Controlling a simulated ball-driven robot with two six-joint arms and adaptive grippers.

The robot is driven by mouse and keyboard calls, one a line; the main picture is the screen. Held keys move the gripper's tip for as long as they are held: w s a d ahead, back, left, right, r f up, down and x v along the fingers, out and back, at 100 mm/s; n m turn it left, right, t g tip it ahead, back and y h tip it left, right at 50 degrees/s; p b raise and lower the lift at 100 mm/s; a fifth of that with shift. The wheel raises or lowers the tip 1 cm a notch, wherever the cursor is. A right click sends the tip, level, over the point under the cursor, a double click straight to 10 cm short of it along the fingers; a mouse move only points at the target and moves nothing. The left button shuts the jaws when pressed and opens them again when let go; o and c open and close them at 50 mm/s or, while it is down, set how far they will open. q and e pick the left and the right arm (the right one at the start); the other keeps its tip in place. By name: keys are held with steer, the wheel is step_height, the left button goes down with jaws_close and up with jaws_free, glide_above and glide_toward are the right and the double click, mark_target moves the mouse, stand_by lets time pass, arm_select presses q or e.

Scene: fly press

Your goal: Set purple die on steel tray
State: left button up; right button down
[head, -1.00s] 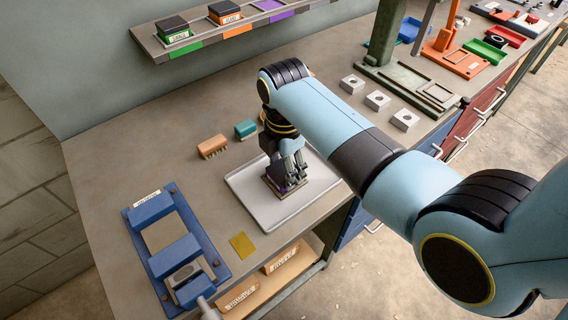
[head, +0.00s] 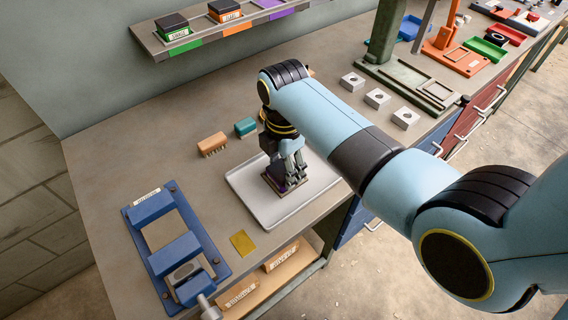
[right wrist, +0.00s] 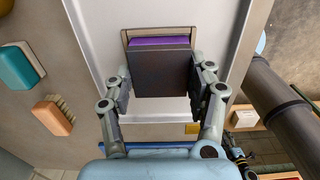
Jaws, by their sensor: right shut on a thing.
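The purple die (right wrist: 160,70) is a dark block with a purple band along its far side and a tan base plate edge behind it. My right gripper (right wrist: 160,88) is shut on it, one finger at each side. In the head view the die (head: 284,188) is partly hidden by the fingers of my right gripper (head: 290,175). It is at the steel tray (head: 247,203), a pale shallow tray near the bench's front edge. Whether the die touches the tray floor I cannot tell.
An orange brush (head: 212,144) and a teal block (head: 245,127) lie behind the tray. A blue fixture (head: 176,245) and a brass plate (head: 243,243) are to the left. Several metal blocks (head: 377,98) and the green press base (head: 410,85) stand to the right.

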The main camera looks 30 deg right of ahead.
stand_by(0.4)
steer(key=c, duration=0.6)
jaws_free()
steer(key=shift+o, duration=1.2)
step_height(320, 180, up, 12)
